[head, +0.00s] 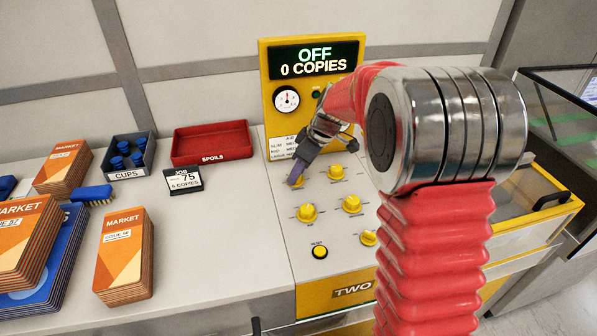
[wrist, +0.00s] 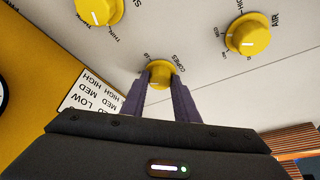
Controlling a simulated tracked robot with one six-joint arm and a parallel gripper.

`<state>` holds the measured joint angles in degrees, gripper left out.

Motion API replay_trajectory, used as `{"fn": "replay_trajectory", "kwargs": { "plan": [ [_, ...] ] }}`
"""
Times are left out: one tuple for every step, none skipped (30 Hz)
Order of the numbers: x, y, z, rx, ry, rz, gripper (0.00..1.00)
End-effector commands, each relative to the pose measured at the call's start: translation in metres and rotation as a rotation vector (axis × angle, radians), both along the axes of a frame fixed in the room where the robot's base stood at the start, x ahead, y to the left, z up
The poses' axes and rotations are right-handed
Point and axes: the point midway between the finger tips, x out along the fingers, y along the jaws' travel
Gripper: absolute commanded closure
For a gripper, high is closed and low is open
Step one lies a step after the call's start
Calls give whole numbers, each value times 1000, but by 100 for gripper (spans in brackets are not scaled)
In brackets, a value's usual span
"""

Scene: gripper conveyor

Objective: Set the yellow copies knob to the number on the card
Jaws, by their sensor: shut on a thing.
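The yellow copies knob (wrist: 160,72) sits between my gripper's purple fingertips in the wrist view, with the label COPIES beside it. My gripper (head: 295,179) is shut on this knob at the left side of the panel in the head view, where the fingers mostly hide it. The display (head: 313,61) reads OFF and 0 COPIES.
Other yellow knobs are close by, including the AIR knob (wrist: 249,36) and one at upper left (wrist: 100,10). A yellow reset button (head: 320,252) is nearer the front.

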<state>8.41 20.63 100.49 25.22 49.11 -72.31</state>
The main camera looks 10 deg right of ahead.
Motion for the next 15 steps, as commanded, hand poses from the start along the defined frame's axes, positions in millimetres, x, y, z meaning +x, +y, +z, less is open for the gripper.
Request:
{"fn": "replay_trajectory", "kwargs": {
  "plan": [
    [0, -1, 0, -2, -1, -1, 95],
    [0, -1, 0, -2, 0, -2, 95],
    [0, -1, 0, -2, 0, -2, 72],
    [0, -1, 0, -2, 0, -2, 70],
    [0, -1, 0, -2, 0, -2, 68],
    [0, -1, 0, -2, 0, -2, 65],
    [0, -1, 0, -2, 0, -2, 63],
    [0, -1, 0, -2, 0, -2, 60],
    [0, -1, 0, -1, 0, -1, 58],
    [0, -1, 0, -1, 0, -1, 56],
    [0, -1, 0, -1, 1, -2, 54],
    [0, -1, 0, 0, 0, -2, 54],
    [0, -1, 0, 0, 0, -2, 54],
    [0, -1, 0, 0, 0, -2, 54],
    [0, -1, 0, 0, 0, -2, 54]
  ]
}}
